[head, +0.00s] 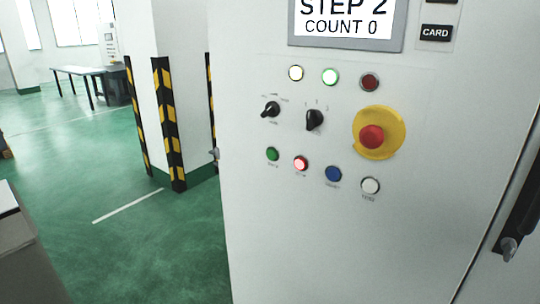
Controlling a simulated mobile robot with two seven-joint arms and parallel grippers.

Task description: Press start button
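A light grey control cabinet (300,230) fills the right half of the head view. A row of buttons runs across it: a green button (272,154), a lit red button (301,163), a blue button (333,174) and a white button (370,185). Their small labels are too blurred to read surely, so I cannot tell which is the start button by its label. A red mushroom button (372,137) sits on a yellow disc to the upper right. A screen (343,20) above reads "STEP 2 COUNT 0". Neither gripper is in view.
A pillar (180,60) with yellow-black guards stands left of the cabinet. Green floor (150,250) lies open at left. A table (85,70) stands far back.

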